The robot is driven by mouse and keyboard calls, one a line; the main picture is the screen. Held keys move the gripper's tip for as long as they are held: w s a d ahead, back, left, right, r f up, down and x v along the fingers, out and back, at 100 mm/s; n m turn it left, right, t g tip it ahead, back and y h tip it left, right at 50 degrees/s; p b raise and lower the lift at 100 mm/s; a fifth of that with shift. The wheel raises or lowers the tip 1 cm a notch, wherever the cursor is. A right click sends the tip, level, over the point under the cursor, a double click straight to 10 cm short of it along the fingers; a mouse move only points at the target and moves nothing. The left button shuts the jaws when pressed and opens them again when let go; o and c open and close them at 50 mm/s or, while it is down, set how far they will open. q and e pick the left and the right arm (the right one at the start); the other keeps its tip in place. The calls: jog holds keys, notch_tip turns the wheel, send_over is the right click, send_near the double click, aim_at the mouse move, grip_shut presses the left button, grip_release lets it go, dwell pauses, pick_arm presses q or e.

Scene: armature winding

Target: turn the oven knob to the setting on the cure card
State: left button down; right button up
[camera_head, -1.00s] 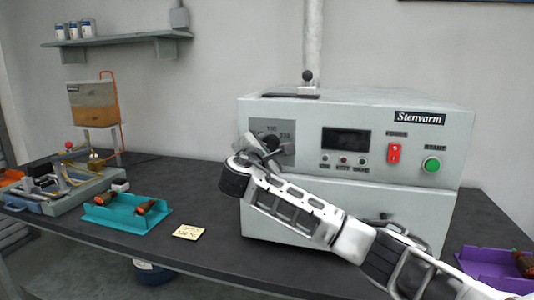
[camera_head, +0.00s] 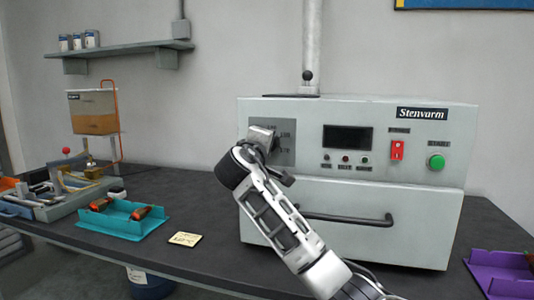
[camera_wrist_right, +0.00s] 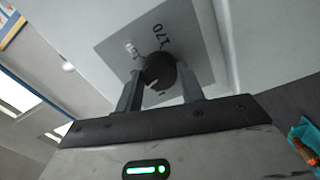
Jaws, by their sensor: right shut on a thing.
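The grey-white oven (camera_head: 352,215) stands on the dark bench. Its dark round knob (camera_wrist_right: 160,68) sits on a grey dial plate (camera_wrist_right: 120,40) at the oven's upper left. My right gripper (camera_wrist_right: 160,80) is shut on the knob, one finger on each side; it also shows in the head view (camera_head: 264,137), hiding the knob there. A light pointer mark shows on the knob. One dial number reads 170; another beside it is partly hidden. The small yellow cure card (camera_head: 185,239) lies on the bench left of the oven, its writing too small to read surely. My left gripper is out of view.
A teal tray (camera_head: 120,225) with orange-handled parts lies left of the card. The oven has a dark display (camera_head: 347,138), red switch (camera_head: 397,150), green button (camera_head: 436,162) and door handle (camera_head: 350,219). A purple tray (camera_head: 500,275) is at the right edge.

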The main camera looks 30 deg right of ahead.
jog(key=shift+f+m+b, duration=0.2)
jog(key=shift+m+b, duration=0.4)
jog(key=shift+m, duration=1)
jog(key=o, duration=1)
jog(key=shift+r, duration=0.15)
jog(key=shift+c, duration=0.2)
jog(key=b+v, duration=0.2)
jog(key=v, duration=1.4)
jog(key=shift+w, duration=0.1)
